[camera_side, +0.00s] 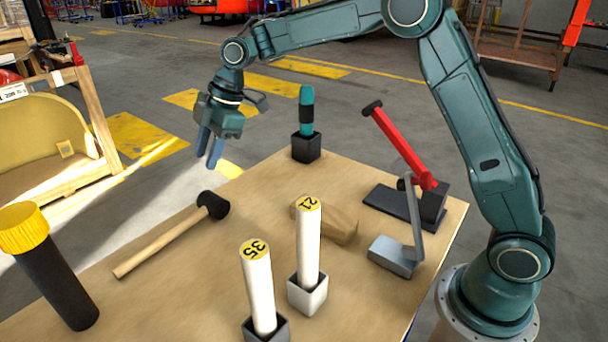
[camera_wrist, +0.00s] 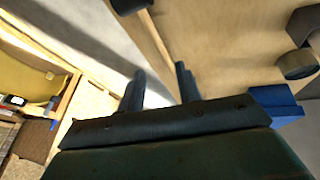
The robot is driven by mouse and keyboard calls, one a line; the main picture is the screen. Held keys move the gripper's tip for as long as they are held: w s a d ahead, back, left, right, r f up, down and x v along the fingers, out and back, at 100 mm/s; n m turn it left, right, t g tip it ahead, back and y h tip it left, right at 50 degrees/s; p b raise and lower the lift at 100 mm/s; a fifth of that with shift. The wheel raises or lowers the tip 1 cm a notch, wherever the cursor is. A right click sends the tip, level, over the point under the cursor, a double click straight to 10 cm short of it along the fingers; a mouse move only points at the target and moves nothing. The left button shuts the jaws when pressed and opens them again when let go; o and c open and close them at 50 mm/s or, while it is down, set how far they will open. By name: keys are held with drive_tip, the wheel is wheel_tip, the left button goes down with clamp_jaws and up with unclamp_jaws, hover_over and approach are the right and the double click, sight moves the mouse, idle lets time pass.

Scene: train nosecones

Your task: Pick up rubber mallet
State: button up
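The rubber mallet has a black head (camera_side: 213,205) and a light wooden handle (camera_side: 158,246). It lies flat on the wooden table (camera_side: 245,198), left of the two white cylinders. My gripper (camera_side: 208,158) is in the air above and behind the mallet head, near the table's far left edge, with its fingers pointing down. In the wrist view the two fingertips (camera_wrist: 158,82) stand apart with nothing between them. The mallet head also shows at the top of the wrist view (camera_wrist: 130,5), beyond the fingers.
White cylinders marked 35 (camera_side: 259,290) and 21 (camera_side: 308,245) stand in square holders. A teal-handled tool (camera_side: 306,110) stands in a black holder. A red-handled device (camera_side: 400,145), a wooden block (camera_side: 335,222) and a black cylinder with yellow cap (camera_side: 50,265) are also there.

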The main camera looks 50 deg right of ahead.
drive_tip(key=w+a+f+n, duration=0.2)
drive_tip(key=w+f, duration=0.1)
drive_tip(key=f, duration=0.2)
drive_tip(key=shift+w+f+g+y, duration=0.3)
drive_tip(key=shift+w, duration=0.05)
hover_over(181, 223)
drive_tip(key=s+d, duration=0.1)
drive_tip(key=d, duration=0.1)
wheel_tip(181, 223, down, 7)
drive_tip(key=shift+s+f, duration=0.1)
drive_tip(key=shift+s, duration=0.05)
drive_tip(key=shift+a+f, duration=0.15)
drive_tip(key=shift+f, duration=0.1)
drive_tip(key=shift+d+x, duration=0.2)
drive_tip(key=shift+x, duration=2.45)
